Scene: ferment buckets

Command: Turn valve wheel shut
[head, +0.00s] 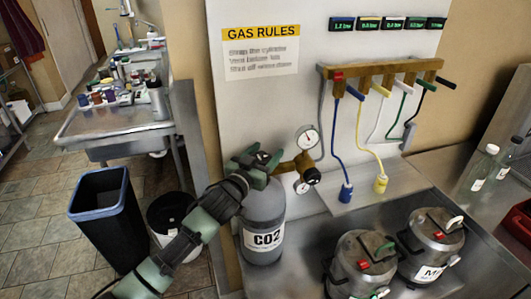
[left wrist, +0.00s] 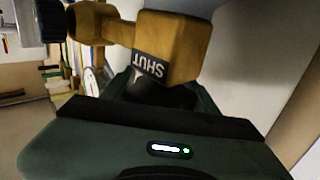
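The grey CO2 cylinder (head: 264,217) stands upright at the left end of the steel bench in the head view. Its brass valve and regulator (head: 298,170) carry two round gauges. My left gripper (head: 260,162) is at the cylinder's top, beside the brass fitting. In the left wrist view the brass valve body (left wrist: 172,45) shows close up, with an upside-down SHUT label (left wrist: 150,66). A dark rounded part (left wrist: 165,93), perhaps the valve wheel, lies just below it, mostly hidden by my gripper. I cannot tell whether the fingers grip it. My right gripper is out of view.
Two steel kegs (head: 361,262) (head: 432,243) stand on the bench right of the cylinder. A wooden manifold (head: 380,72) with coloured levers and hoses hangs above. A GAS RULES sign (head: 261,52) is on the wall panel. A dark bin (head: 104,215) stands at the left.

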